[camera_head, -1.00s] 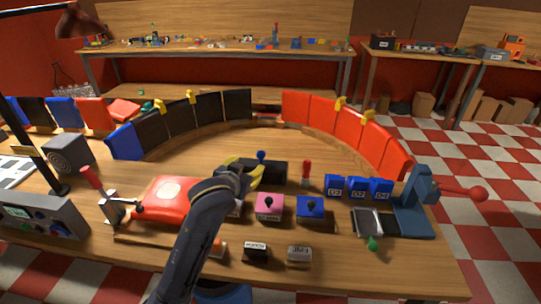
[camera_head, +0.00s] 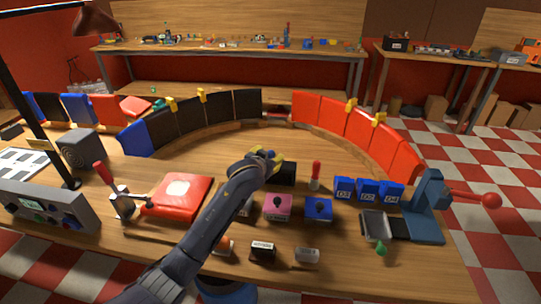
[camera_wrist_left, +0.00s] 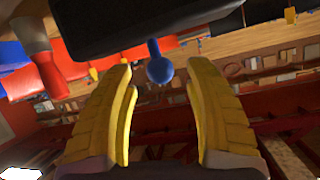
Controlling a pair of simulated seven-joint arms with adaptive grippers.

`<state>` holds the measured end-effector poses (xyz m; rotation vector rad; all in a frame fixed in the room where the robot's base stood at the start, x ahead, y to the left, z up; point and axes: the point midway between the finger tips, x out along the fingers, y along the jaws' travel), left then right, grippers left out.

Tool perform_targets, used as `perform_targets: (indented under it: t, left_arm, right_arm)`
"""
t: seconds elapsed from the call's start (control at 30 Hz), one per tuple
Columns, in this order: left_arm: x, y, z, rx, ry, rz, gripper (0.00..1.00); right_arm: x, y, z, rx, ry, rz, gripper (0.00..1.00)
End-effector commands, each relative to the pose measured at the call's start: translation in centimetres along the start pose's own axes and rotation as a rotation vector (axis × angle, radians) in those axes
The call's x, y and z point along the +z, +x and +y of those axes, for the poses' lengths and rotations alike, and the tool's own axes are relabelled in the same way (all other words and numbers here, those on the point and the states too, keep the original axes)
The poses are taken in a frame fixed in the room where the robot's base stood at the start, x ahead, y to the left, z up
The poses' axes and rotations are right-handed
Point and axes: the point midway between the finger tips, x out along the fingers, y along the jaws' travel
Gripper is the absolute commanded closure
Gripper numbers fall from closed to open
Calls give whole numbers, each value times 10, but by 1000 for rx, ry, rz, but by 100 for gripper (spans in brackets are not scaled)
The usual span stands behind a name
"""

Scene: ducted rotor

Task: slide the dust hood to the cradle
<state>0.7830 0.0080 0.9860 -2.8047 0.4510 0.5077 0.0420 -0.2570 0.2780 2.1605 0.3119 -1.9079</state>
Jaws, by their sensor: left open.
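A black box-like piece (camera_head: 287,174) sits mid-table; it may be the dust hood, but I cannot be sure. In the left wrist view its dark body (camera_wrist_left: 150,22) fills the top, and a blue knob (camera_wrist_left: 159,68) sticks out from it. My left gripper (camera_head: 264,154) is at this knob; its yellow fingers (camera_wrist_left: 160,88) are open, one on each side of the knob with gaps. In the head view the gripper hides the knob. I cannot tell which thing is the cradle. My right gripper is not in view.
A red-handled lever (camera_head: 315,175), a pink box (camera_head: 277,206) and a blue box (camera_head: 318,209) stand close by. Small blue blocks (camera_head: 367,189) are to the right. A red pad (camera_head: 178,196) lies left of my arm. Curved black and red panels (camera_head: 362,127) bound the far side; the table before them is clear.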

Motion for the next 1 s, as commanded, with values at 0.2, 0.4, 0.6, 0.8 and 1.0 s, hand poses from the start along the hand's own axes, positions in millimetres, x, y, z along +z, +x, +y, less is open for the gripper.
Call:
perform_targets:
  t: [0.2, 0.4, 0.6, 0.8, 1.0]
  left_arm:
    - [0, 20, 0, -1, 0, -1, 47]
    - [0, 28, 0, 0, 0, 0, 47]
    - [0, 30, 0, 0, 0, 0, 47]
    - [0, 30, 0, 0, 0, 0, 47]
    - [0, 30, 0, 0, 0, 0, 70]
  right_arm:
    - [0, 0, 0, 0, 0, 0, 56]
    - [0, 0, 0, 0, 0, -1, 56]
    - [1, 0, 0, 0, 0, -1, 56]
    - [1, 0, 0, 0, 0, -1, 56]
    - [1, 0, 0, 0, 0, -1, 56]
